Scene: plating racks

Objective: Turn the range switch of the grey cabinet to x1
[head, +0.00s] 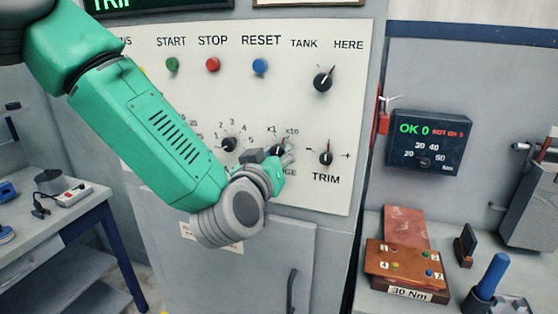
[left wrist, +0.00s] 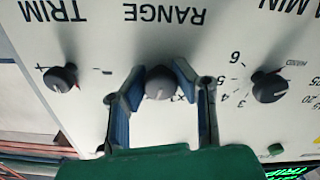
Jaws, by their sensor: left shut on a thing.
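The grey cabinet's white panel (head: 335,190) carries the range switch (head: 278,150), a dark round knob under the labels x1 and x10. My left gripper (head: 282,155) is at this knob and partly covers it and the word RANGE. In the left wrist view, which shows the panel upside down, the two blue-padded fingers of the left gripper (left wrist: 160,88) are closed on either side of the range switch (left wrist: 160,82). The x1 mark shows beside one finger; the x10 mark is hidden there. I cannot tell clearly which mark the knob points to. My right gripper is not in view.
The TRIM knob (head: 326,158) is right of the range switch, and a numbered knob (head: 229,144) is left. The TANK knob (head: 322,82) and coloured buttons sit above. A red tag (head: 384,123) hangs at the cabinet's right edge. A bench with a brown block (head: 405,262) stands at right.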

